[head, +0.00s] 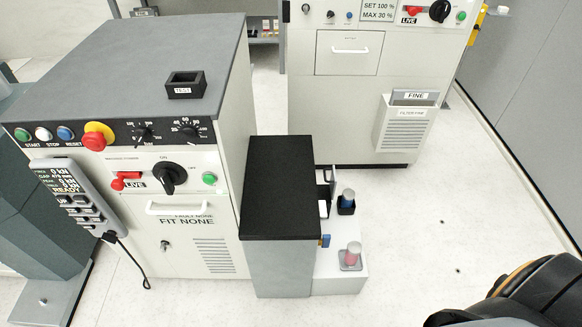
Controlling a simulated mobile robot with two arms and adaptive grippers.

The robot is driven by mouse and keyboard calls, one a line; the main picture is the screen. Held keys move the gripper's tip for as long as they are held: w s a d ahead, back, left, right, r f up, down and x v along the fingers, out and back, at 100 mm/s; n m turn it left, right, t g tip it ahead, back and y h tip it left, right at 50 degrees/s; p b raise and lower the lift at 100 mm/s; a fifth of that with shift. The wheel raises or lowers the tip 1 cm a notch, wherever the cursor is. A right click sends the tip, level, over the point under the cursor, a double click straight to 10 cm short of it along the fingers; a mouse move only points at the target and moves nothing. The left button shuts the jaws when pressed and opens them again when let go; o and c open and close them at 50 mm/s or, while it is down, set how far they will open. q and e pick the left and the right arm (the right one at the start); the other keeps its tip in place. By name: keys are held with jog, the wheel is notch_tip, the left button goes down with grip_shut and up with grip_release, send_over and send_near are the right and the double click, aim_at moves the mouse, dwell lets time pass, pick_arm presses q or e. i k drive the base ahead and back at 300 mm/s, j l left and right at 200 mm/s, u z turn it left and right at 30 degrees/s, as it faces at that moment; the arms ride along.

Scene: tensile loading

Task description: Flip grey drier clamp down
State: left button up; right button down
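I cannot make out a grey drier clamp for certain. Beside the black-topped grey cabinet (280,187) is a low white unit (327,270) with a blue-topped part (347,197) in a black holder. A clear and red cup-shaped part (351,255) stands on a small grey base at its front. Part of this unit is hidden behind the cabinet. A black part with an orange edge, seemingly my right arm, shows at the lower right, but no fingertips are visible. My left gripper is out of view.
A large cabinet with a control panel (160,150) stands at left, with a handheld pendant (72,200) on its front and a black TEST tray (186,85) on top. Another cabinet (345,130) with a FINE filter box (408,122) stands behind. The floor (450,220) at right is clear.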

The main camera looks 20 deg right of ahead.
aim_at(333, 182)
jog(key=l+u, duration=0.25)
jog(key=l, duration=0.6)
jog(key=k+l+u, duration=0.1)
jog(key=l+u, duration=0.15)
jog(key=l, duration=0.6)
